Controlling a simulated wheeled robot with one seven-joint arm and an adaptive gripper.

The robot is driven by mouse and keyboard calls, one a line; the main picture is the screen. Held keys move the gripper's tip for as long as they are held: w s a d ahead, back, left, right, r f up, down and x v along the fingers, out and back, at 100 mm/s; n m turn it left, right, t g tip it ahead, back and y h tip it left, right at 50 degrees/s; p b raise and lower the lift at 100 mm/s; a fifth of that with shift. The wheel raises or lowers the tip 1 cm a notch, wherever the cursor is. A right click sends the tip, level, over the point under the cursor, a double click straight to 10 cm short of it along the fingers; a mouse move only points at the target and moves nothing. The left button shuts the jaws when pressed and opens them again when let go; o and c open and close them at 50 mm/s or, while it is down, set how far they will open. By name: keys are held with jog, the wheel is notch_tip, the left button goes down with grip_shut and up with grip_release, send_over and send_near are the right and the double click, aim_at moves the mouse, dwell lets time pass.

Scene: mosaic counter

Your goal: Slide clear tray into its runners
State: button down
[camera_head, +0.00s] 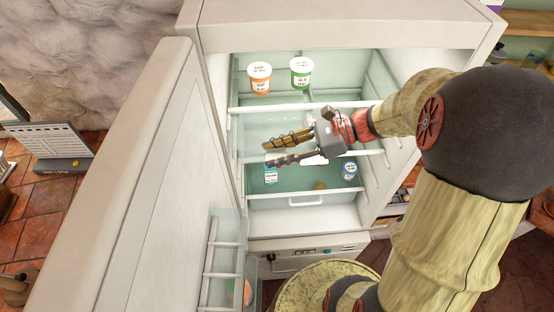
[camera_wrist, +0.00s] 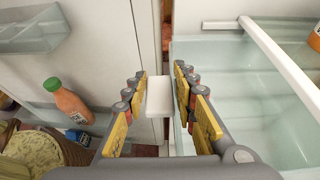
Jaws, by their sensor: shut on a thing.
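My gripper (camera_head: 272,152) reaches into the open fridge from the right, with its fingers pointing left. In the wrist view my gripper (camera_wrist: 159,86) has its yellow-padded fingers on both sides of a small white block (camera_wrist: 158,96), which looks like the clear tray's grip. A bit of white also shows under the gripper in the head view (camera_head: 314,160). How the block joins the tray is hidden. The tray's outline is hard to tell from the pale green clear shelves. White rails (camera_wrist: 278,55) run along the fridge interior at right in the wrist view.
An orange-labelled tub (camera_head: 259,78) and a green-labelled tub (camera_head: 301,73) stand on the upper shelf. A teal carton (camera_head: 270,174) and a blue jar (camera_head: 349,170) stand lower. The open fridge door (camera_head: 130,190) bounds the left; its shelf holds an orange bottle (camera_wrist: 68,104).

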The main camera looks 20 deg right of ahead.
aim_at(274, 134)
jog(key=shift+w+d, duration=0.2)
jog(key=shift+w, duration=0.35)
jog(key=shift+w+d, duration=0.15)
jog(key=shift+w, duration=0.4)
jog(key=shift+w+d+p, duration=0.1)
jog(key=shift+w+d, duration=0.15)
jog(key=shift+w, duration=0.45)
jog(key=shift+w+d+p, duration=0.1)
jog(key=shift+w+d, duration=0.1)
jog(key=shift+w, duration=0.55)
jog(key=shift+w+d+p, duration=0.1)
jog(key=shift+w+d, duration=0.15)
jog(key=shift+w, duration=0.45)
jog(key=c, duration=1.3)
grip_release()
jog(key=shift+c, duration=0.2)
jog(key=v, duration=1.2)
jog(key=shift+f, duration=0.1)
jog(key=shift+s, duration=0.1)
